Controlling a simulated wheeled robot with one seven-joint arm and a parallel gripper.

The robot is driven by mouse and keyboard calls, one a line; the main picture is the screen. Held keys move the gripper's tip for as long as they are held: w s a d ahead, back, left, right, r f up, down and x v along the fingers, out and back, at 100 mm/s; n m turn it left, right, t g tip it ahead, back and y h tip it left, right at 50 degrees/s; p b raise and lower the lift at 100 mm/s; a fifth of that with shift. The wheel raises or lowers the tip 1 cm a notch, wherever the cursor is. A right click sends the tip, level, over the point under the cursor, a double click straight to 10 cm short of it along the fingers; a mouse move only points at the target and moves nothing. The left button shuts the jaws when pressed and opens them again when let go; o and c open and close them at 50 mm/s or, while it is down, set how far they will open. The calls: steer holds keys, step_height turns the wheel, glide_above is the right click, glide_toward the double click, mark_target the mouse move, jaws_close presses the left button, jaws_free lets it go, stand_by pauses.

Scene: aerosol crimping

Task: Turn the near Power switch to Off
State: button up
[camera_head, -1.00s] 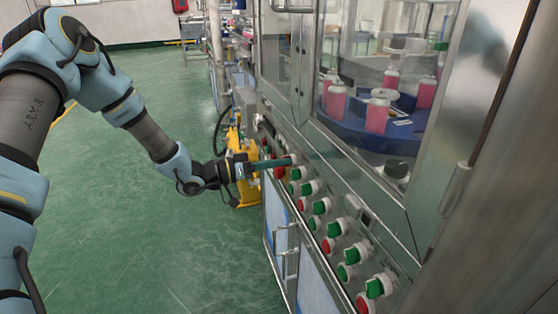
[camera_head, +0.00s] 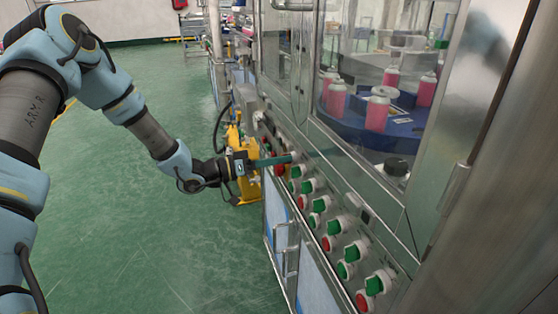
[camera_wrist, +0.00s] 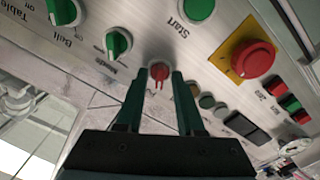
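A small red switch (camera_wrist: 158,71) sits on the metal control panel, straight ahead of my gripper in the wrist view. Its label cannot be read, so I cannot confirm that it is the near Power switch. My gripper (camera_wrist: 158,80) is open, with its two dark green fingers on either side of the red switch. I cannot tell whether either finger touches it. In the head view my gripper (camera_head: 291,158) is at the far part of the panel, and its fingers hide some of the controls there.
Green rotary knobs (camera_wrist: 118,43) and a red button on a yellow plate (camera_wrist: 253,59) are close by. Several green and red controls (camera_head: 336,226) run along the panel towards me. Pink cans (camera_head: 377,113) stand behind glass. The green floor at left is open.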

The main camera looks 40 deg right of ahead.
steer(key=b+v, duration=0.2)
steer(key=v, duration=0.8)
steer(key=shift+w+a, duration=0.15)
steer(key=shift+a, duration=0.25)
